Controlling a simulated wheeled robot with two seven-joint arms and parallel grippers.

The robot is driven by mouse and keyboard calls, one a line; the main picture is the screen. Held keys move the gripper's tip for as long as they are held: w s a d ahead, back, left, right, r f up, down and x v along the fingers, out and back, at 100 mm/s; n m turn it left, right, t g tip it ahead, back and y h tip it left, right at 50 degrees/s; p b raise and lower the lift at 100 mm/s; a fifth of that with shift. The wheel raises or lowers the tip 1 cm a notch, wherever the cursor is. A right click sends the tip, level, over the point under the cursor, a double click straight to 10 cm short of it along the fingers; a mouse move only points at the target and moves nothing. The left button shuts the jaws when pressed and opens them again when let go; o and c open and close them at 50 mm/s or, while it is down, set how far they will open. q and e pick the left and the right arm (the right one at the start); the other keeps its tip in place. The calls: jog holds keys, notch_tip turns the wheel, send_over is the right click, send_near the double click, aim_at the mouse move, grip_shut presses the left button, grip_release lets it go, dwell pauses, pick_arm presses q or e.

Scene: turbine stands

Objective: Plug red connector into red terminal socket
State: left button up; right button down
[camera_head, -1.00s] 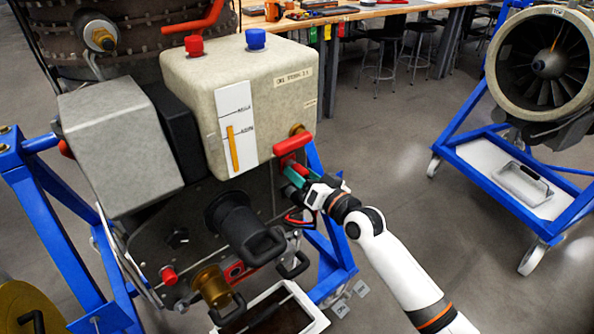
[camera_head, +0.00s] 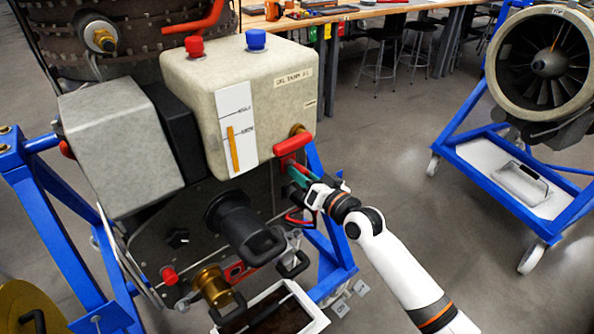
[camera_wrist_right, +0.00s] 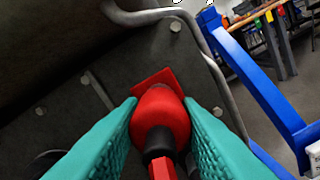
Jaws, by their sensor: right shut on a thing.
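The red connector (camera_wrist_right: 165,112) is between the teal fingers of my right gripper (camera_wrist_right: 163,112) in the right wrist view. A black neck and a red tail run from it toward the camera. A flat red plate (camera_wrist_right: 158,80) shows just beyond the connector's front; I cannot tell whether they touch, or whether the plate is the red terminal socket. In the head view my right gripper (camera_head: 297,178) is at the right side of the beige unit, below a red handle (camera_head: 292,143). The connector's front is hidden there. My left gripper is out of view.
A bent grey pipe (camera_wrist_right: 205,50) runs close beside the gripper, with a blue stand frame (camera_wrist_right: 262,90) to its right. In the head view, a black cylinder with a handle (camera_head: 240,228) juts out left of the gripper. Open floor lies to the right.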

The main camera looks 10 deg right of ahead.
jog(key=shift+s, duration=0.15)
jog(key=shift+s+d, duration=0.3)
jog(key=shift+s, duration=0.1)
jog(key=shift+s+p, duration=0.1)
jog(key=shift+p, duration=0.2)
jog(key=shift+p+v, duration=0.5)
jog(key=shift+v, duration=0.9)
jog(key=p+v, duration=0.1)
jog(key=v, duration=0.3)
